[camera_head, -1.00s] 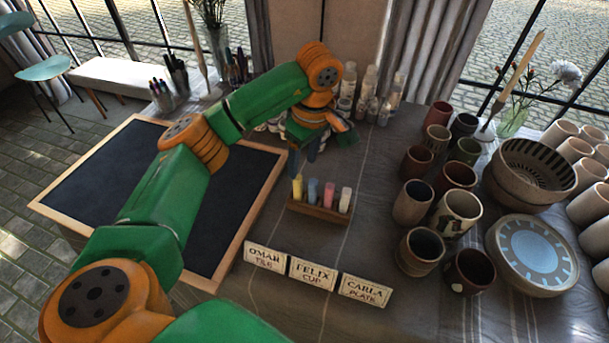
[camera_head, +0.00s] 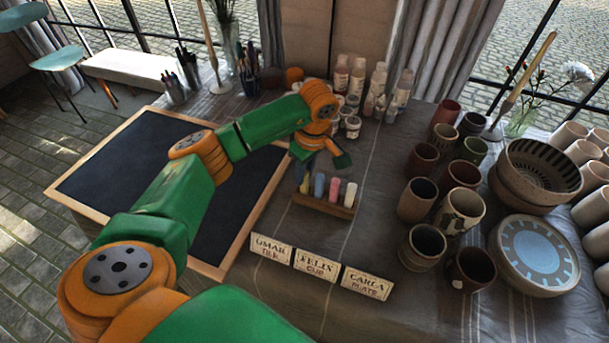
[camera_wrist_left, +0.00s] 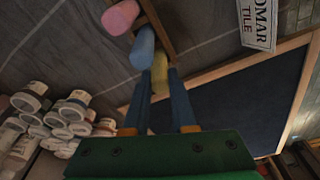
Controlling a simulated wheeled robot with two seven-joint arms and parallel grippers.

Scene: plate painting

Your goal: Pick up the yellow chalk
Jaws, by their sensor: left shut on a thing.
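The yellow chalk (camera_head: 304,186) stands at the left end of the small wooden chalk holder (camera_head: 325,206). My left gripper (camera_head: 303,172) reaches down over it and is shut on it. In the left wrist view the yellow chalk (camera_wrist_left: 160,72) sits between the two blue fingers (camera_wrist_left: 160,84). The blue chalk (camera_wrist_left: 143,47) is close beside one finger. The pink chalk (camera_head: 334,188) and the white chalk (camera_head: 350,194) stand further right in the holder. My right gripper is not in view.
A framed blackboard (camera_head: 130,165) lies left of the holder. Name cards (camera_head: 316,265) stand in front. Cups (camera_head: 417,200) and a plate stack (camera_head: 536,255) are at the right. Paint bottles (camera_head: 357,80) stand behind. The cloth between holder and cups is clear.

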